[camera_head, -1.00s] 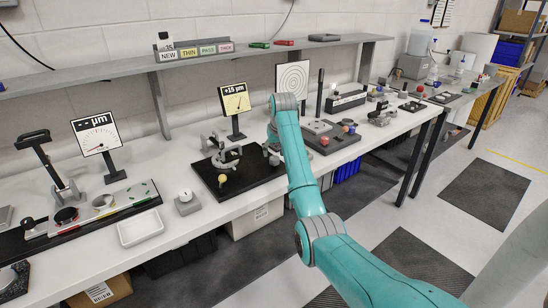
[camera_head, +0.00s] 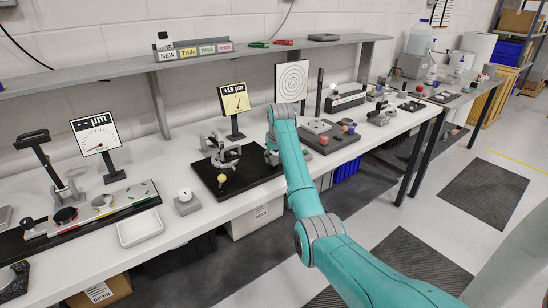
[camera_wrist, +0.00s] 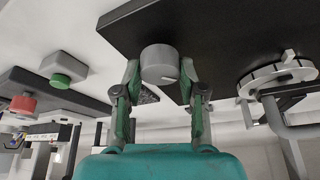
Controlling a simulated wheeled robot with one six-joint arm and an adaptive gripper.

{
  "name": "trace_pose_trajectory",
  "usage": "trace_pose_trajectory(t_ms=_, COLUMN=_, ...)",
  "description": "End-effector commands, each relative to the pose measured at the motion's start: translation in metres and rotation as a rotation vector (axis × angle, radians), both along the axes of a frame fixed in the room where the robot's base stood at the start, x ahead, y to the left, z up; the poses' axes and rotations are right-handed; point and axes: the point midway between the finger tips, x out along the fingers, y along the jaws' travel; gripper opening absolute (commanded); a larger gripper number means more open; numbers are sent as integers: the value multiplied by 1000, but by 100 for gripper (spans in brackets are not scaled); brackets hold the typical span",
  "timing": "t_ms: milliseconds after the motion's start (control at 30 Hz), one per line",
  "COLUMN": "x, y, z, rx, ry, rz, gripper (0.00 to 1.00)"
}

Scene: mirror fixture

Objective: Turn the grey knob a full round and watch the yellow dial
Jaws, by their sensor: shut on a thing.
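The grey knob (camera_wrist: 159,64) shows in the wrist view, a short cylinder with a pale mark, beside the black base plate (camera_wrist: 215,30). My gripper (camera_wrist: 160,72) has a finger on each side of the knob and is shut on it. In the head view my arm hides most of the gripper and the knob. The yellow dial (camera_head: 234,99) stands on a post behind the base plate (camera_head: 247,179). It reads about +15 µm, with a dark slanting needle.
A ring-shaped mount (camera_head: 226,157) and a yellow ball (camera_head: 222,178) are on the base plate. A white dial (camera_head: 96,135), a small grey block with a white knob (camera_head: 186,200) and a white tray (camera_head: 141,228) stand to the left. A board with red balls (camera_head: 324,140) is at right.

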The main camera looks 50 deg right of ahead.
Motion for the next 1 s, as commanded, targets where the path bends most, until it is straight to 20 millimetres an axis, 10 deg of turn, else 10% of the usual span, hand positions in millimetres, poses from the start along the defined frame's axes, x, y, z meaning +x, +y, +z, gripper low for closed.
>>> trace_pose_trajectory(t_ms=1000, x=-1, y=-2, z=0, rx=1, ry=0, rz=640, gripper=6)
